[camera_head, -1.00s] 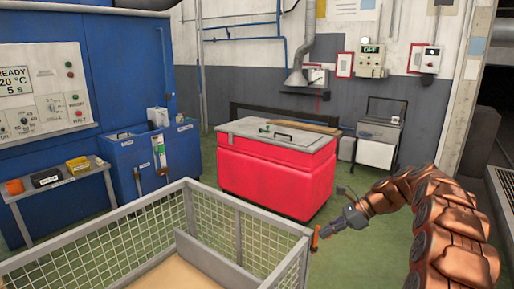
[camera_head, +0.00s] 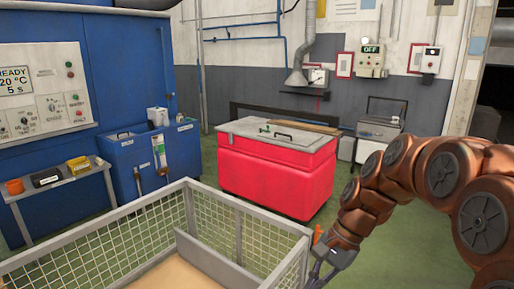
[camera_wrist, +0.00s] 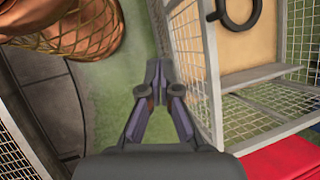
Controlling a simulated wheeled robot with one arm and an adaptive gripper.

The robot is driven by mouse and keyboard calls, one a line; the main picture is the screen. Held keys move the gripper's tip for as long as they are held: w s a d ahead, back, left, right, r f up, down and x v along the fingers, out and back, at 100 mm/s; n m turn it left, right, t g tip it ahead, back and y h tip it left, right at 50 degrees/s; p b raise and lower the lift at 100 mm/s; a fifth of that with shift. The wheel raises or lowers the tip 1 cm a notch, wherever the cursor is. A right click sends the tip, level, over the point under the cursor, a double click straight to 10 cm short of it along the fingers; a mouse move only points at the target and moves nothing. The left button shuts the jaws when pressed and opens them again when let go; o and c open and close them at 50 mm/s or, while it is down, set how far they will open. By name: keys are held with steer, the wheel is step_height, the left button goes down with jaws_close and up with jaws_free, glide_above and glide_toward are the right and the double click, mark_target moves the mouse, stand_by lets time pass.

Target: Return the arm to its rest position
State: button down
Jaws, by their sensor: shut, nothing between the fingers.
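My copper-coloured arm comes in from the right in the head view. My gripper (camera_head: 320,272) is low in the picture, beside the right side of the mesh cage (camera_head: 265,222). In the wrist view my gripper (camera_wrist: 154,72) has its fingertips together, with nothing between them. Green floor shows beyond the fingers, and the cage wall (camera_wrist: 208,85) runs close along their right. In the head view the lowest part of the gripper is near the bottom edge, and its fingertips are hard to make out.
A red chest (camera_head: 275,178) stands behind the cage. A black ring (camera_wrist: 238,12) lies inside the cage. A small orange piece (camera_head: 317,235) is at the cage's right corner. A side table (camera_head: 62,183) with small boxes and a blue tank (camera_head: 125,165) are at left.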

steer(key=s+d+f+n+h, duration=0.2)
steer(key=s+d+n, duration=0.1)
steer(key=s, duration=0.8)
steer(key=s+d+f+n+h, duration=0.2)
steer(key=s+n, duration=0.3)
steer(key=s, duration=0.6)
steer(key=shift+s+d+f+n+h, duration=0.25)
steer(key=shift+s+d+n+h, duration=0.15)
steer(key=shift+d+h, duration=0.25)
